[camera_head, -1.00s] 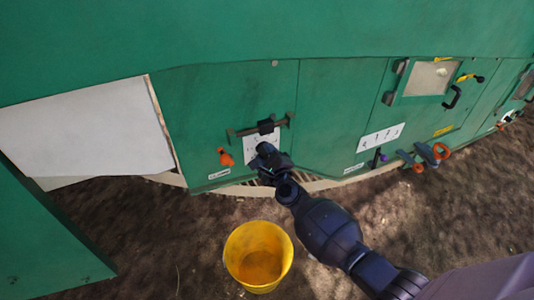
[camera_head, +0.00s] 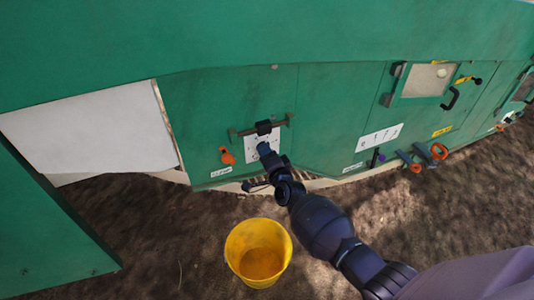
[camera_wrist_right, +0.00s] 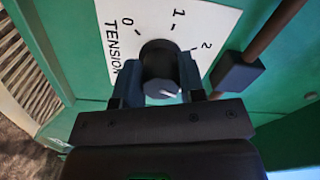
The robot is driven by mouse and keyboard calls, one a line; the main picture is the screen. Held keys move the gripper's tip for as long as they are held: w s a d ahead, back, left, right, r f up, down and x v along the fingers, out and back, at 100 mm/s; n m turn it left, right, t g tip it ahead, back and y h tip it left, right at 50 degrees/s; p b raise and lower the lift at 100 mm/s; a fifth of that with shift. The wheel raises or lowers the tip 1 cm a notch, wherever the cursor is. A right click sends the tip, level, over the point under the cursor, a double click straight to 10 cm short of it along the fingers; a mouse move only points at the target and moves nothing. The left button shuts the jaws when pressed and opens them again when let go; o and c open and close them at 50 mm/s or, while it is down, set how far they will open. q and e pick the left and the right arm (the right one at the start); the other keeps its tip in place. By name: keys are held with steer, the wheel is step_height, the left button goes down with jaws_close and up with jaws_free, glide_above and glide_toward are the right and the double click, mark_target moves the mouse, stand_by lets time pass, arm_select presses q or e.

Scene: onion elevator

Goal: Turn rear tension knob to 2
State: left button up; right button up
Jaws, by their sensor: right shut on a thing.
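The dark round tension knob (camera_wrist_right: 158,58) sits on a white plate (camera_wrist_right: 110,50) marked TENSION with 0, 1 and 2. My right gripper (camera_wrist_right: 160,82) is shut on the knob, one finger on each side. A short white mark shows on the knob's near face; I cannot tell which number the knob is set to. In the head view my right gripper (camera_head: 267,153) reaches the white plate (camera_head: 252,149) on the green panel, and the knob is hidden behind it. My left gripper is not in view.
A dark bar (camera_head: 262,127) crosses the panel just above the plate; it also shows close by on the right in the wrist view (camera_wrist_right: 262,42). An orange knob (camera_head: 227,156) is left of the plate. A yellow bucket (camera_head: 258,253) stands on the ground below.

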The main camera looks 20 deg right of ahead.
steer(key=shift+n, duration=1)
steer(key=n, duration=0.2)
steer(key=shift+n+p, duration=0.35)
steer(key=shift+n, duration=0.05)
steer(key=n, duration=0.3)
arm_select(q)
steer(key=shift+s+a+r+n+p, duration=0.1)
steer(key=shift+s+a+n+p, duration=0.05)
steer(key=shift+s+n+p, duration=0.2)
arm_select(e)
steer(key=shift+d+f+n, duration=0.1)
steer(key=shift+n, duration=1.1)
steer(key=o, duration=0.9)
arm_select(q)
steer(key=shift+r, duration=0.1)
arm_select(e)
steer(key=shift+o, duration=0.2)
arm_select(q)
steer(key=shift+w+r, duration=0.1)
arm_select(e)
steer(key=shift+s, duration=0.1)
